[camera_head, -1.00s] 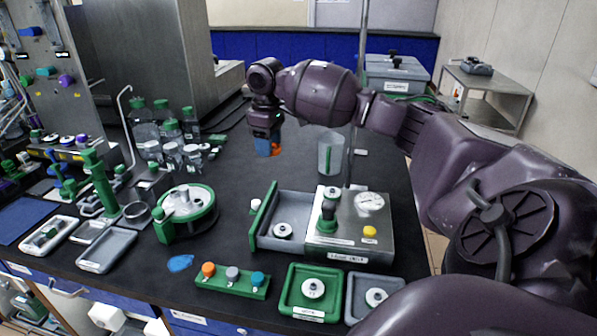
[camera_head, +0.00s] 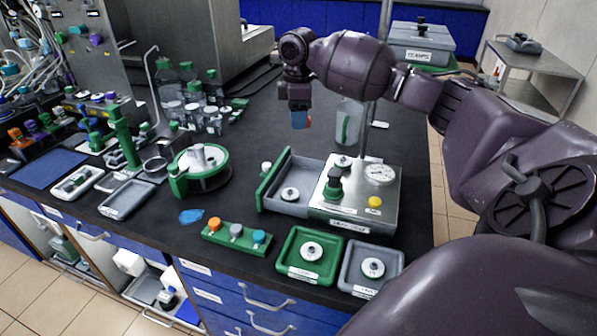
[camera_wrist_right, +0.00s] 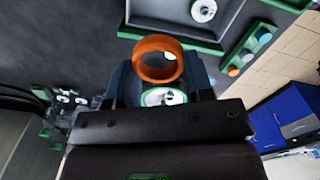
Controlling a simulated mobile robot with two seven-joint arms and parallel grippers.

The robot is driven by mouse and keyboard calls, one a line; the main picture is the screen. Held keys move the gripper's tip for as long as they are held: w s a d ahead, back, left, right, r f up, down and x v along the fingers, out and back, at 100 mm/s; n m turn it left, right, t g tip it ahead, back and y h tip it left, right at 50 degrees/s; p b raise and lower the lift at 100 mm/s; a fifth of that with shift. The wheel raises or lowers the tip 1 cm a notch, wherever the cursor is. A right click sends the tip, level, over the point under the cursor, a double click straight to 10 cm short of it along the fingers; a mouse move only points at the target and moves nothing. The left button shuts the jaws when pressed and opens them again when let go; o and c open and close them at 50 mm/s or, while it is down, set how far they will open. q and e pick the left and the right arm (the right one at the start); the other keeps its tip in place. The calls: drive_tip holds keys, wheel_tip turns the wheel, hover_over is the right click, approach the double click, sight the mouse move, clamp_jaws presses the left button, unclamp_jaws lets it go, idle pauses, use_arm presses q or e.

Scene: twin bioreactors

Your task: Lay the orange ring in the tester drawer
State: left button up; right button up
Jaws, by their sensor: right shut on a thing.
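My right gripper (camera_head: 300,117) is shut on the orange ring (camera_wrist_right: 157,74), which sits upright between the fingertips in the right wrist view. In the head view only a sliver of orange shows at the blue fingertips. The gripper hangs in the air above the bench, behind the tester drawer. The tester (camera_head: 393,200) is a steel box with a dial, a green knob and a yellow button. Its grey drawer with green front (camera_head: 270,181) is pulled open to the left. A pale round piece (camera_head: 290,194) lies inside it. My left gripper is not in view.
A clear beaker (camera_head: 347,125) and a thin upright rod stand behind the tester. A green tray (camera_head: 284,262), a grey tray (camera_head: 347,277) and a green rack (camera_head: 222,238) with coloured knobs lie in front. A round green-based device (camera_head: 180,182) stands left of the drawer.

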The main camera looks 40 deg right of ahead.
drive_tip(key=b, duration=0.1)
hover_over(298, 178)
wheel_tip(298, 178, down, 11)
drive_tip(key=shift+r, duration=0.2)
drive_tip(key=shift+f+b, duration=0.3)
drive_tip(key=shift+f, duration=0.35)
wheel_tip(298, 178, down, 5)
drive_tip(key=shift+f+b, duration=0.1)
drive_tip(key=shift+b, duration=0.35)
drive_tip(key=o, duration=0.6)
drive_tip(key=shift+f, duration=0.15)
